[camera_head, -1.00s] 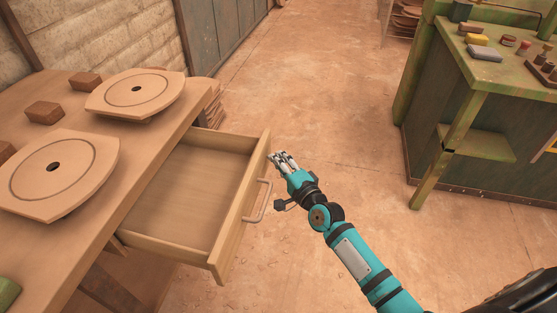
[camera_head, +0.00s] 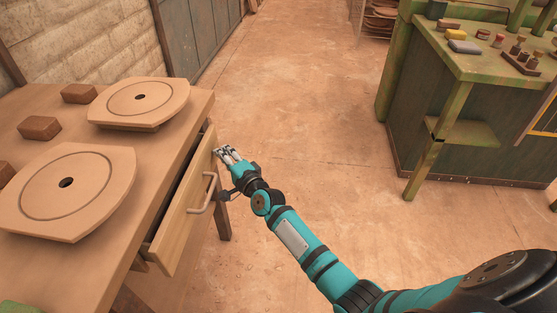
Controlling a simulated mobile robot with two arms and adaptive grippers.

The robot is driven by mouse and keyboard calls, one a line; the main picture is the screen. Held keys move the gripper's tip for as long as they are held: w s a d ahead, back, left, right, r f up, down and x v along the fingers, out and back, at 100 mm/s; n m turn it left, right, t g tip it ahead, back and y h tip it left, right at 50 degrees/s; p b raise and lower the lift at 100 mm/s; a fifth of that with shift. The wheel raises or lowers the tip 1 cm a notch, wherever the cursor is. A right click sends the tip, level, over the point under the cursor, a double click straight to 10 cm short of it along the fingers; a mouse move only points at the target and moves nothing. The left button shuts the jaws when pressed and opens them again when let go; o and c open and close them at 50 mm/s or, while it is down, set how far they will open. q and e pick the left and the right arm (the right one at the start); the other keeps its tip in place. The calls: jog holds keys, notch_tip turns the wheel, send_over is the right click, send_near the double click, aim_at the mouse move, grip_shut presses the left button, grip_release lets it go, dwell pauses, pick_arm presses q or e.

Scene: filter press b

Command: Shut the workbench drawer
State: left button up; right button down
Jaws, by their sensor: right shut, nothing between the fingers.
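The workbench drawer (camera_head: 178,222) is at the right side of the wooden workbench (camera_head: 105,250). Its front stands a little out from the bench, with a narrow dark gap behind it. A pale bar handle (camera_head: 205,196) is on the drawer front. My right gripper (camera_head: 222,151) is shut and empty, with its fingertips at the far end of the drawer front, seeming to touch it. Whether they touch cannot be told for certain. My left gripper is not in view.
Two pale plates with centre holes (camera_head: 75,205) (camera_head: 120,108) and several brown blocks (camera_head: 40,128) lie on the workbench. A green bench (camera_head: 470,60) with small items stands at the right. The floor (camera_head: 310,110) between the benches is clear.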

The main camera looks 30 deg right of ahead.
aim_at(212, 154)
jog(key=w+a, duration=0.2)
jog(key=a, duration=0.1)
jog(key=shift+r, duration=0.1)
jog(key=shift+w+a, duration=0.2)
jog(key=shift+a, duration=0.15)
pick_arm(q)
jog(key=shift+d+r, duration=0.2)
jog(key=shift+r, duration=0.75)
